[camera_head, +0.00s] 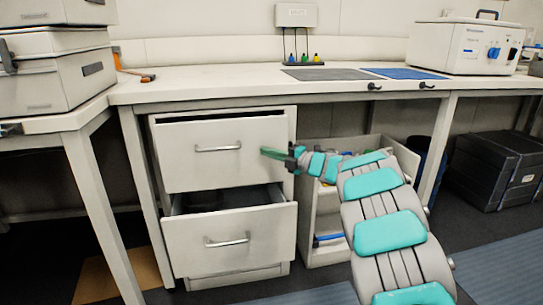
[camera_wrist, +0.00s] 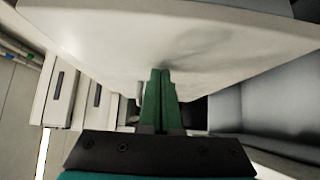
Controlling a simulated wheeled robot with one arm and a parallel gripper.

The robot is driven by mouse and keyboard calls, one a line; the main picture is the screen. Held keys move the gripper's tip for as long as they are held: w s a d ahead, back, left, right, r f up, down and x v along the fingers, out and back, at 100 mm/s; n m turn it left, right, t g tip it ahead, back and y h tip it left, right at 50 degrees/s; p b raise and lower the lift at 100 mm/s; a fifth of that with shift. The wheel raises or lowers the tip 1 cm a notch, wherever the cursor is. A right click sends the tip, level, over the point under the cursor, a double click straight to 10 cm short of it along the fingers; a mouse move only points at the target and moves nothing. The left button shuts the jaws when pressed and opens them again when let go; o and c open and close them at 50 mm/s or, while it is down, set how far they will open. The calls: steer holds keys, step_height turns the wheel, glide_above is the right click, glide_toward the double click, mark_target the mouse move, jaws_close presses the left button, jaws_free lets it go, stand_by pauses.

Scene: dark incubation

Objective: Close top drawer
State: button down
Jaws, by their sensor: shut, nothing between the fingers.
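The top drawer (camera_head: 180,165) is in the white cabinet under the bench. It has a pale bar handle (camera_head: 218,149) and stands a little out, with a dark gap along its top edge. My gripper (camera_head: 266,152), with green fingers, is shut and empty in front of the right part of the drawer front, right of the handle. In the wrist view the closed fingertips (camera_wrist: 161,73) reach a large pale panel (camera_wrist: 165,35), which looks like this drawer front. I cannot tell whether they touch it.
The lower drawer (camera_head: 190,247) is open further, below the top one. A small open shelf unit (camera_head: 325,222) stands right of the cabinet, behind my arm. The bench top (camera_head: 220,84) runs above. A dark crate (camera_head: 492,170) is at the right. The floor in front looks clear.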

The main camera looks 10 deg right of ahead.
mark_target(266, 146)
steer(key=w+p, duration=0.2)
steer(key=w, duration=0.3)
steer(key=shift+w+r, duration=0.2)
steer(key=shift+w, duration=0.35)
steer(key=shift+d, duration=0.1)
steer(key=shift+w+r, duration=0.1)
